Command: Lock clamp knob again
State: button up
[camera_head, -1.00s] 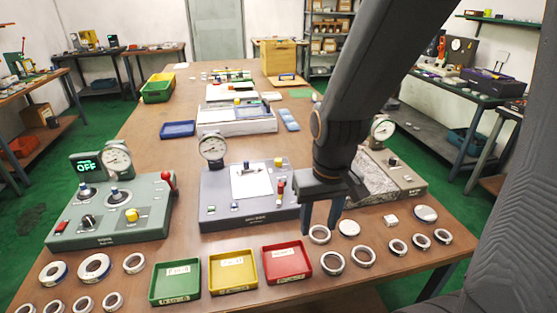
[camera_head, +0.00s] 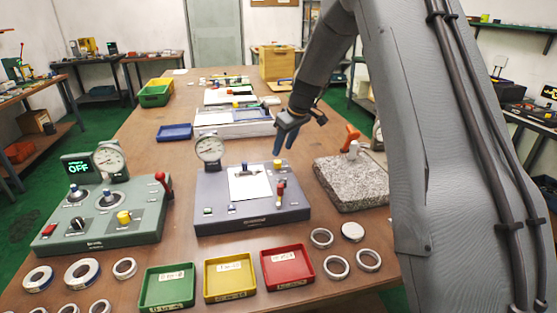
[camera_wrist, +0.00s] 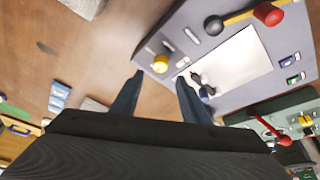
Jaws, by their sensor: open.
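My gripper (camera_head: 284,146) is open and empty above the back right of the grey middle fixture box (camera_head: 222,221). A yellow-topped knob (camera_head: 277,164) on that box is just below the fingertips. In the wrist view the yellow knob (camera_wrist: 160,63) shows just beyond the gap between the fingers (camera_wrist: 159,80). A red knob (camera_head: 281,186) stands nearer the front of the box; it also shows in the wrist view (camera_wrist: 268,14). An orange handle (camera_head: 351,133) stands on the granite block (camera_head: 345,188). I cannot tell which one is the clamp knob.
A dial gauge (camera_head: 208,148) stands at the box's back left. The green control panel (camera_head: 110,229) with a red lever is at left; its display reads OFF. Green (camera_head: 166,304), yellow (camera_head: 230,296) and red (camera_head: 287,284) trays and several rings lie in front. My arm hides the right side.

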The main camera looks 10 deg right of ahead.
aim_at(277, 161)
jog(key=shift+p+x, duration=0.7)
jog(key=shift+x, duration=2.65)
jog(key=shift+s, duration=0.1)
grip_shut()
